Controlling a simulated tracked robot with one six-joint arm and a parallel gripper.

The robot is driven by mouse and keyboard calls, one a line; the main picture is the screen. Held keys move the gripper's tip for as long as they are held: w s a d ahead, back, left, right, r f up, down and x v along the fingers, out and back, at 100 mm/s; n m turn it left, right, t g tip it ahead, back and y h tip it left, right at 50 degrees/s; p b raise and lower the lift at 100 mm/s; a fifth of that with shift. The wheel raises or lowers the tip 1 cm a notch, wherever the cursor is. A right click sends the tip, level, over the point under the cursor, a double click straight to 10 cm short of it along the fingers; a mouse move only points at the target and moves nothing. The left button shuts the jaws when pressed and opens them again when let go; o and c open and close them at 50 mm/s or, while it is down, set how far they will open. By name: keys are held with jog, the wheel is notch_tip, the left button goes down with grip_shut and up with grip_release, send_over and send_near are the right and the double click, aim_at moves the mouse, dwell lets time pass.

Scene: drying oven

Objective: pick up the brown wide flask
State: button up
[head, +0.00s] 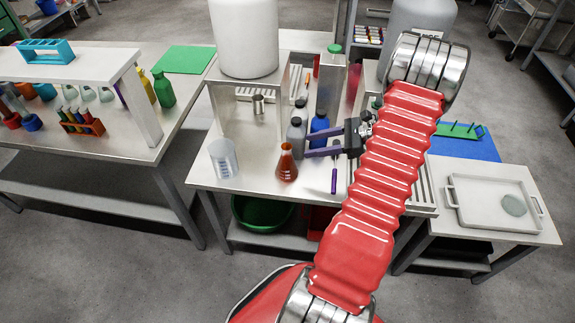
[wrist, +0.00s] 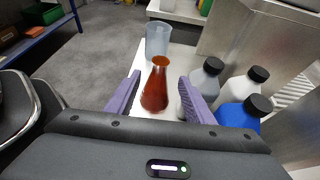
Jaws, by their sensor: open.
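The brown wide flask (head: 287,166) is a conical, reddish-brown vessel standing upright near the front edge of the middle table. My gripper (head: 318,147) is open, to the right of the flask in the head view, with its purple fingers pointing toward it. In the wrist view, the flask (wrist: 156,88) shows between the two purple fingers of my gripper (wrist: 152,98), beyond or level with their tips; the exact depth is hard to tell. I see no clear contact between the fingers and the flask.
A clear beaker (head: 223,159) stands left of the flask. A grey bottle (head: 296,136) and a blue bottle (head: 319,128) stand close behind it. In the wrist view, the grey bottle (wrist: 207,78) is close to the right finger.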

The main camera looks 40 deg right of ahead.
aim_at(287, 161)
jog(key=x, duration=0.8)
jog(key=shift+w+a+f, duration=0.15)
jog(key=shift+w, duration=0.05)
jog(key=shift+x, duration=2.65)
jog(key=shift+f, duration=0.15)
jog(key=shift+c, duration=0.2)
grip_shut()
